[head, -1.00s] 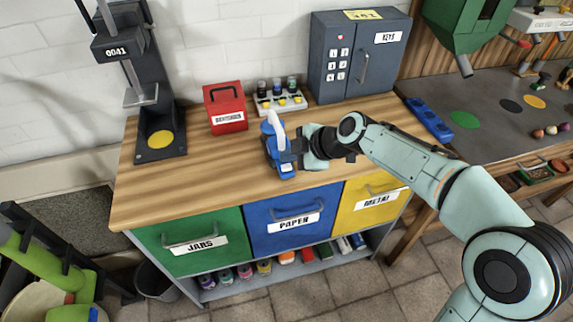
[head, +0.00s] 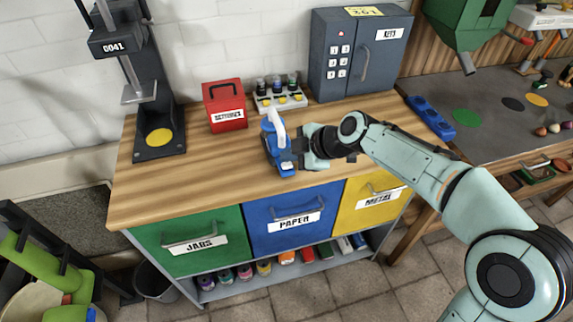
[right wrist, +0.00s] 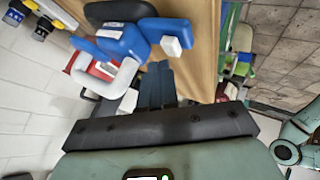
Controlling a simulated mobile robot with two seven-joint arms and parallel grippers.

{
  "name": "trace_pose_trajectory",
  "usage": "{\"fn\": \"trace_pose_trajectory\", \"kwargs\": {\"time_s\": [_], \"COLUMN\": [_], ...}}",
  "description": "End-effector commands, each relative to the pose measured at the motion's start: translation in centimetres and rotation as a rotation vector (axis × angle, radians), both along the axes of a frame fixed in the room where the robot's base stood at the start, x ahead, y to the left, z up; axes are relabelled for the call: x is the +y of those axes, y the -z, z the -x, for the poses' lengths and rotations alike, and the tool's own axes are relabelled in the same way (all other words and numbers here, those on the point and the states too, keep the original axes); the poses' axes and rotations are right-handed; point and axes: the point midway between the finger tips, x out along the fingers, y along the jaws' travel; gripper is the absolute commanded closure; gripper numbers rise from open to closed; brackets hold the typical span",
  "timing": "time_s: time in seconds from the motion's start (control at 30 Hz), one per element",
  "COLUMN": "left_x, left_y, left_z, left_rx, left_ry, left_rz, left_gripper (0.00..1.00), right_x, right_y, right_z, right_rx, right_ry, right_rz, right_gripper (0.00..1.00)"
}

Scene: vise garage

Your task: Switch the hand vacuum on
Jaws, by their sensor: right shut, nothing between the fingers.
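The hand vacuum (head: 282,158) is blue with a white curved handle (head: 278,123). It stands on the wooden counter top above the PAPER drawer. In the right wrist view the vacuum (right wrist: 123,42) shows close up, beyond the fingertips, with a white block on its blue body. My right gripper (head: 297,146) is just to the right of the vacuum in the head view, its fingers pointing left toward it. In the right wrist view the fingers (right wrist: 157,72) are together with nothing between them. I cannot tell whether they touch the vacuum. My left gripper is not in view.
Behind the vacuum stand a red box (head: 225,107), a rack of small bottles (head: 280,103) and a grey key cabinet (head: 357,55). A dark press (head: 160,147) stands at the counter's left. Bare counter (head: 205,170) lies left of the vacuum.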

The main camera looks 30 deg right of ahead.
Motion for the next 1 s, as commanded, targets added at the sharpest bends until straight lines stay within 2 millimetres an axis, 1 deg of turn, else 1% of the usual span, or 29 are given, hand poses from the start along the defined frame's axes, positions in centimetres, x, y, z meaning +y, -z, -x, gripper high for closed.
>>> {"fn": "trace_pose_trajectory", "kwargs": {"time_s": [0.03, 0.47, 1.0], "left_x": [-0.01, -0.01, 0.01], "left_y": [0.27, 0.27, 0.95], "left_z": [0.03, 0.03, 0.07], "left_rx": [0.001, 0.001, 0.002], "left_ry": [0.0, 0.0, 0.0], "left_rz": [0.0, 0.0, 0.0], "left_gripper": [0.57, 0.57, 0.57], "right_x": [-0.02, 0.0, 0.01], "right_y": [0.19, 0.12, 0.59], "right_z": [-0.01, 0.0, -0.01], "right_rx": [0.0, -0.001, -0.001], "right_ry": [0.0, 0.001, 0.0], "right_rz": [0.0, 0.0, -0.001], "right_gripper": [1.0, 1.0, 1.0]}}
